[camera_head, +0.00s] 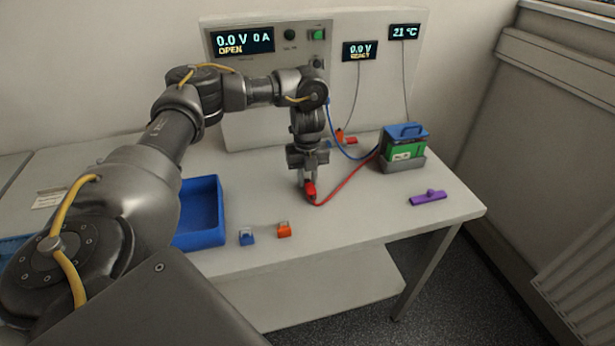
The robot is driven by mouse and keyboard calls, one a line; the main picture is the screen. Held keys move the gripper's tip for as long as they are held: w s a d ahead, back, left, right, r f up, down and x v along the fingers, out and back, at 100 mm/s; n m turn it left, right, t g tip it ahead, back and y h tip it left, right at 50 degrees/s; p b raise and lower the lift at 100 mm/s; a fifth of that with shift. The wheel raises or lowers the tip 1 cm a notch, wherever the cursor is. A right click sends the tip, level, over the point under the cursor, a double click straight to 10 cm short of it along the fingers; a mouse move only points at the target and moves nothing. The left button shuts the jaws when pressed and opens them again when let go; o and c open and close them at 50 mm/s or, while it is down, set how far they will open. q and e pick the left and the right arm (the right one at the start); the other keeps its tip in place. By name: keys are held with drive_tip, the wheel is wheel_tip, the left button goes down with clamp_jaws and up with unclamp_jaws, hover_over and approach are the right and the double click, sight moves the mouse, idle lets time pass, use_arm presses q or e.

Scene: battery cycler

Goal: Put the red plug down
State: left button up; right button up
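The red plug (310,191) is at the fingertips of my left gripper (308,181), low over the middle of the white table. My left gripper points down and looks shut on the plug. I cannot tell whether the plug touches the tabletop. A red cable (345,184) runs from the plug to the green battery (404,150) with a blue top. My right gripper is not in view.
A blue bin (203,212) stands left of the plug. Blue (247,236) and orange (284,229) small pieces lie near the front edge. A purple piece (428,197) lies at right. The cycler panel (275,85) stands behind. Table between plug and purple piece is mostly clear.

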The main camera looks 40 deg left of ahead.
sight(308, 180)
use_arm(q)
drive_tip(key=shift+o, duration=1.1)
wheel_tip(308, 180, up, 12)
drive_tip(key=p, duration=0.1)
drive_tip(key=shift+r, duration=0.2)
